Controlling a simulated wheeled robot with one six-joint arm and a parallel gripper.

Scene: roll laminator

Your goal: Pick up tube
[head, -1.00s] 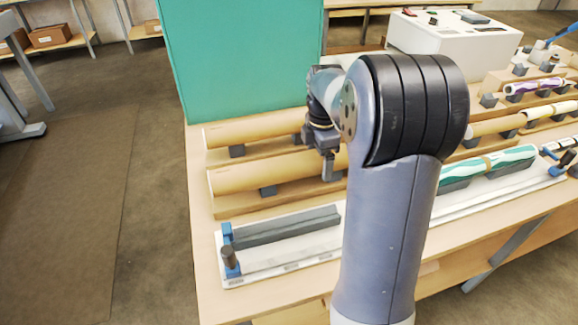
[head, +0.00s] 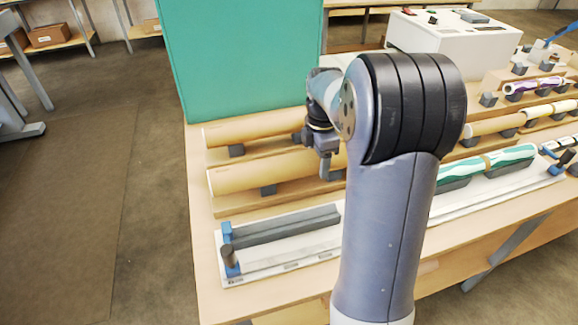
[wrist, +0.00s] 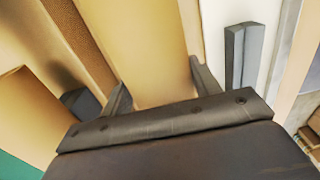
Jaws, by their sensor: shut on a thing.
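A tan cardboard tube (head: 232,177) lies on low dark supports on the wooden table, in the nearer of two rows at the left. In the wrist view the tube (wrist: 138,40) runs between the two fingers of my gripper (wrist: 157,74). My gripper (head: 325,168) is shut on the tube, near the part where my arm hides it in the head view. The tube's right part is hidden behind my arm. I see no clear gap between the tube and its supports.
A second tan tube (head: 255,130) lies behind. In front is a white board with a grey bar (head: 285,224) and blue end pieces. A teal panel (head: 240,55) stands at the back left. A white machine (head: 455,38) and several patterned rolls are at the right.

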